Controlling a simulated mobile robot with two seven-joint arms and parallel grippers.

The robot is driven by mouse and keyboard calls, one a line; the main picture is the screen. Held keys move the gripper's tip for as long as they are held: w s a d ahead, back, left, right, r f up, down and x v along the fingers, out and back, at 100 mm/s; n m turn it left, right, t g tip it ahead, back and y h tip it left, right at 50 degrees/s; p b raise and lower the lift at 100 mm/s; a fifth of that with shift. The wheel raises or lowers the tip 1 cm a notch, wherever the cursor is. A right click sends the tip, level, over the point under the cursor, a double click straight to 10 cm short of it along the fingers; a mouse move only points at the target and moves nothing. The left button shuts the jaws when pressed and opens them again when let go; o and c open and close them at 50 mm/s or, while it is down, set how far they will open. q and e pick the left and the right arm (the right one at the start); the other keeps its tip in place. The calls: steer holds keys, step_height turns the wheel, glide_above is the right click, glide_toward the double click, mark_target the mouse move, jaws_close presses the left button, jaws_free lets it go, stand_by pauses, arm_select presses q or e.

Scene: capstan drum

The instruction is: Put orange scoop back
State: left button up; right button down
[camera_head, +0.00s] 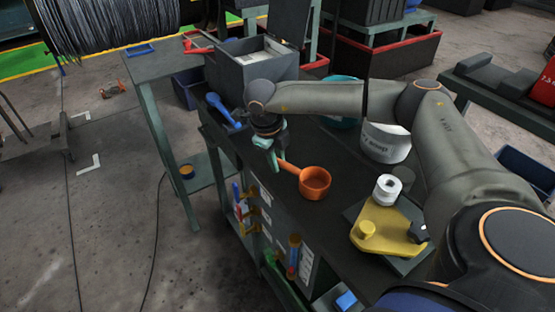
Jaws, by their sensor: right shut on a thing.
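The orange scoop (315,182) shows its round cup toward the right and its handle toward the upper left. My right gripper (276,160) is shut on the scoop's handle end, over the front edge of the dark workbench (330,232). The scoop's cup appears over the bench top near that edge; I cannot tell whether it touches. The far part of the handle is hidden by the fingers. My left gripper is not in view.
A blue scoop-like tool (224,110) lies left of the gripper. A grey box (252,72) stands behind it. A white bucket (385,143) and a yellow fixture (385,226) with a white nut (387,188) stand to the right. Tools hang on the bench's front side.

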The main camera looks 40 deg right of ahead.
steer(key=c, duration=0.8)
jaws_free()
steer(key=shift+o, duration=0.2)
steer(key=b+v, duration=0.1)
steer(key=v, duration=1.1)
